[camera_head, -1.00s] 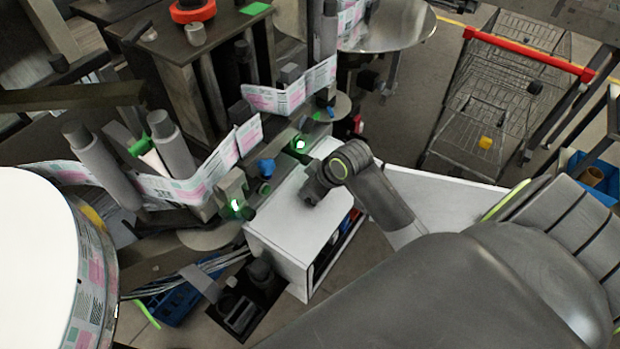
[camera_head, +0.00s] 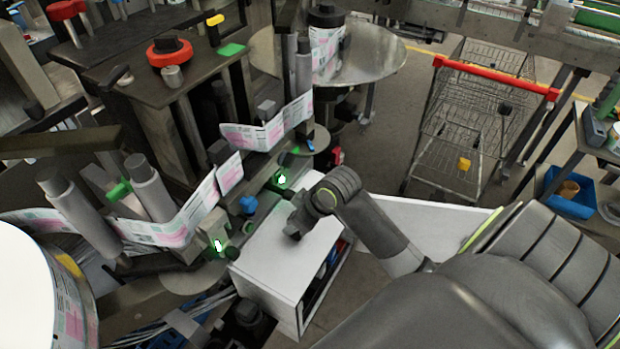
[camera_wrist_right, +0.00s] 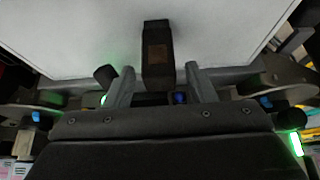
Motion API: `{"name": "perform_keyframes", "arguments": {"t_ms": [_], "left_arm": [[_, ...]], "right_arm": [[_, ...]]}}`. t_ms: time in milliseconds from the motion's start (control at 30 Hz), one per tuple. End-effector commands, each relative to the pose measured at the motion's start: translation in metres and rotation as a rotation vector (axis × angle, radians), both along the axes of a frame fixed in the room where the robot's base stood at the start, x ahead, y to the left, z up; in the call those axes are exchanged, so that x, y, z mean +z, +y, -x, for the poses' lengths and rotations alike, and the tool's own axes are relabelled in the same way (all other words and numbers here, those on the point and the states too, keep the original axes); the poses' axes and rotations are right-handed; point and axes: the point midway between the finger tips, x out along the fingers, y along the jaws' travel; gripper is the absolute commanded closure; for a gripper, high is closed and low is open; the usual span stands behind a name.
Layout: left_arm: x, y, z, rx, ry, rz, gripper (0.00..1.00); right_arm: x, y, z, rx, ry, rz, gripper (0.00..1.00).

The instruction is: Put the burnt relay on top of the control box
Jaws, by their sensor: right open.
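The burnt relay, a dark block with a brown scorched patch (camera_wrist_right: 158,54), shows against a white surface in the right wrist view. My right gripper (camera_wrist_right: 160,82) is open, with one finger on each side of the relay's near end. I cannot tell whether the fingers touch it. In the head view, my right gripper (camera_head: 296,224) is over the top of the white control box (camera_head: 277,262). There the relay cannot be made out behind the gripper and wrist. My left gripper is not in view.
The labelling machine, with rollers (camera_head: 155,190) and a printed label web (camera_head: 185,222), stands close left of the box. Green-lit parts (camera_head: 217,246) sit beside the box's edge. A wire cart (camera_head: 465,135) and a blue bin (camera_head: 568,195) are farther right.

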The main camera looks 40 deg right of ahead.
Motion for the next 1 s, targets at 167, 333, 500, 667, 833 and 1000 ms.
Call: {"name": "perform_keyframes", "arguments": {"t_ms": [167, 333, 500, 667, 833, 1000], "left_arm": [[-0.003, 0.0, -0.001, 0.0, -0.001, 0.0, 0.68], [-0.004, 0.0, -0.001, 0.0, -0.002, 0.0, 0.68], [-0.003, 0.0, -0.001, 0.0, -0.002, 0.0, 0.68], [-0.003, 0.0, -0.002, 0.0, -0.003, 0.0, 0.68], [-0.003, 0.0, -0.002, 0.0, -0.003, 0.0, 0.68], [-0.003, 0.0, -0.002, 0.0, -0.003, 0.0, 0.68]], "right_arm": [[0.032, -0.008, 0.017, 0.004, -0.004, 0.007, 0.5], [0.059, -0.014, 0.032, 0.003, -0.002, 0.007, 0.5], [0.075, -0.017, 0.039, 0.001, -0.002, 0.003, 0.5], [0.081, -0.018, 0.043, 0.0, -0.001, 0.001, 0.5], [0.082, -0.018, 0.044, 0.0, 0.0, 0.0, 0.5], [0.082, -0.018, 0.044, 0.0, 0.0, 0.0, 0.5]]}}
